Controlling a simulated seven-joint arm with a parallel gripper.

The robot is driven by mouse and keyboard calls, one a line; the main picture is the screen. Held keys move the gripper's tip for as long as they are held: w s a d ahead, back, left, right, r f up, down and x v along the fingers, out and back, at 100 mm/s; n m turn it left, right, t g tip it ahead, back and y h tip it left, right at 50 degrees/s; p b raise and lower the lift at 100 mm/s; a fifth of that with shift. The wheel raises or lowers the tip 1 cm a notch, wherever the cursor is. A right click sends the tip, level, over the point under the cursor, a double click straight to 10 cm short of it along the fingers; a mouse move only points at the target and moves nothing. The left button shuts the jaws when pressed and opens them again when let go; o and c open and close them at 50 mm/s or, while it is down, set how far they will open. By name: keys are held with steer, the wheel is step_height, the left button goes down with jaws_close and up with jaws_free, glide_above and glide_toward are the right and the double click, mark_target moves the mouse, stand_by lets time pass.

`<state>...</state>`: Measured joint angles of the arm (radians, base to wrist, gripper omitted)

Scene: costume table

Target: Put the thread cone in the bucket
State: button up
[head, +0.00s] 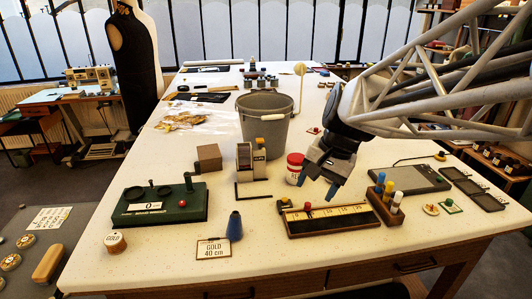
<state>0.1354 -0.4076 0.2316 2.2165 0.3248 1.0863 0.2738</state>
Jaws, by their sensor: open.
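A small blue cone (235,227), which looks like the thread cone, stands upright near the front of the table, just behind a card reading "GOLD 40 cm". The grey bucket (263,130) stands farther back near the middle, with a pale handle across its front; its bottom inside is hidden. My gripper (320,184) is open and empty, pointing down above the table right of the red-lidded jar. It is to the right of and behind the cone, and in front and to the right of the bucket.
A numbered wooden board (335,219) and a marker block (386,206) lie right.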

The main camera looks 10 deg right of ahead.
steer(key=s+f+n+t+h, duration=0.1)
steer(key=s+n, duration=0.5)
steer(key=s, duration=0.8)
steer(key=shift+s+a+f+t+h, duration=0.35)
steer(key=shift+f+h, duration=0.55)
steer(key=shift+h, duration=0.3)
steer(key=shift+o, duration=0.3)
steer(key=shift+o, duration=0.8)
steer(key=shift+w, duration=0.1)
